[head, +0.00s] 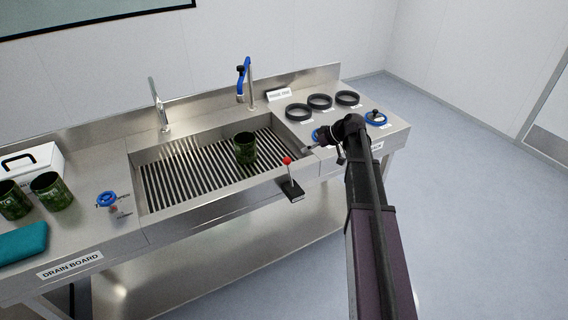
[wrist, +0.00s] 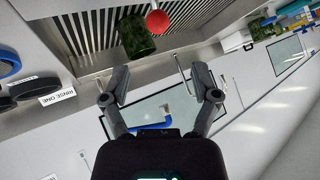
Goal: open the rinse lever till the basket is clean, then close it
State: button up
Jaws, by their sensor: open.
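The rinse lever (head: 288,172) has a red ball knob and a black base at the sink's front edge, and stands nearly upright. Its red knob also shows in the wrist view (wrist: 157,22), at the top beyond the fingertips. The basket (head: 245,148), a dark green patterned cylinder, stands on the slatted rack in the sink; part of it shows in the wrist view (wrist: 134,36). I cannot tell how clean it is. My gripper (head: 309,149) is to the right of the knob, apart from it. In the wrist view my gripper (wrist: 160,88) is open with nothing between its fingers.
A tap with a blue handle (head: 241,84) and a plain tap (head: 159,104) stand behind the sink. Black rings (head: 298,112) sit on the right counter. Green cylinders (head: 51,191), a blue valve wheel (head: 107,199) and a teal cloth (head: 22,245) are on the drain board.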

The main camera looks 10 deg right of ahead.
aim_at(289, 158)
jog(key=shift+b+x, duration=3.4)
jog(key=shift+x, duration=2.1)
